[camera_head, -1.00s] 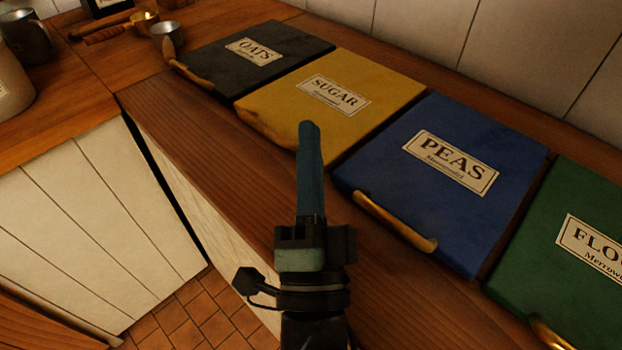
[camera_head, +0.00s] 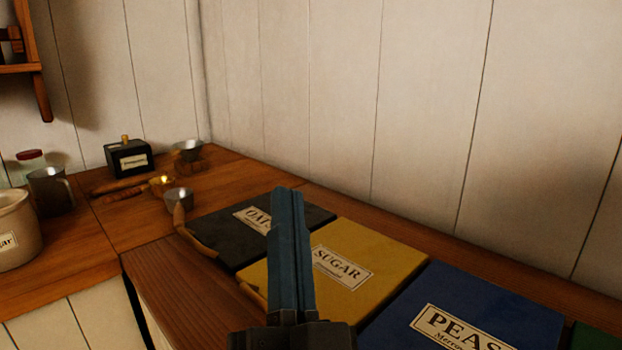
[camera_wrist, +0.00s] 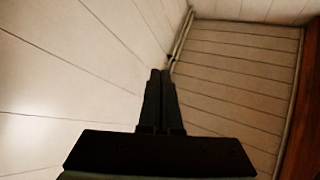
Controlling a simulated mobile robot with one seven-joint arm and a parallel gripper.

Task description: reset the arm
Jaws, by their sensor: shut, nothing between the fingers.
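My gripper (camera_head: 288,195) rises from the bottom middle of the head view, its blue fingers shut together with nothing between them. In that view it covers part of the black OATS lid (camera_head: 232,251) and the yellow SUGAR lid (camera_head: 372,258). In the wrist view the fingers of my gripper (camera_wrist: 160,75) also lie side by side, pointing toward a corner of pale planked panels (camera_wrist: 70,75).
The blue PEAS lid (camera_head: 520,318) lies at the lower right on the wooden counter (camera_head: 175,285). A planked wall (camera_head: 420,110) stands behind.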

